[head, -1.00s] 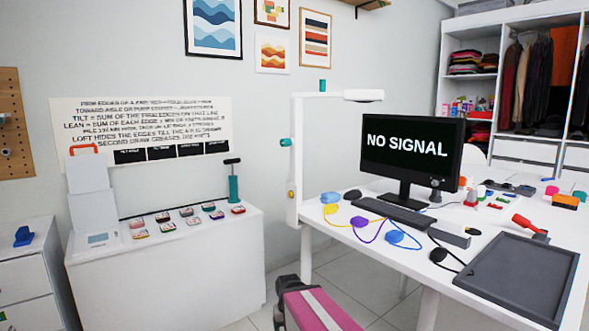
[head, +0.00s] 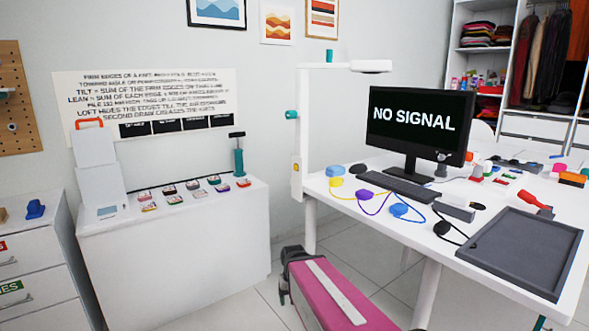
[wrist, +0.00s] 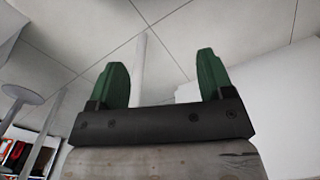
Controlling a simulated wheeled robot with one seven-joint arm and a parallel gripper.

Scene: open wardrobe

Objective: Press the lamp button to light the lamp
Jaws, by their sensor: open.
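The lamp is a white post (head: 303,125) at the left edge of the desk, with a horizontal top arm ending in a flat white head (head: 371,66). No glow shows under the head. A small yellow button-like spot (head: 296,168) is low on the post. A teal knob (head: 291,115) sticks out of its left side, and a teal piece (head: 329,56) stands on its top arm. My gripper (wrist: 160,68) is open and empty in the wrist view, its two green fingers wide apart above floor tiles.
The white desk (head: 440,185) carries a monitor (head: 413,122), keyboard (head: 397,187), coloured corded pieces and a dark tray (head: 520,250). A white cabinet (head: 180,245) with small items stands left.

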